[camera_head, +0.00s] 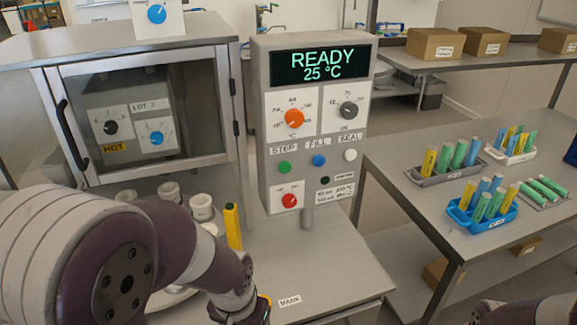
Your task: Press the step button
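The green step button (284,168) sits under the STEP label on the front of a grey control panel (258,110). The panel's display (320,66) reads READY 25 °C. A blue button (319,160) under FILL and a white button (350,155) under SEAL are to its right. My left arm bends across the lower left. Its dark end, at the base of the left gripper (257,312), is low in the picture, below and apart from the panel. The fingers are hidden or cut off. Only a piece of my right arm shows at the bottom right corner; its gripper is out of view.
An orange knob (293,118), a dark knob (348,110) and a red knob (289,200) are near the buttons. A glass-doored cabinet (240,85) stands left. White cups (201,207) and a yellow marker-like object (233,226) are behind my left arm. Racks of tubes (482,222) stand right.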

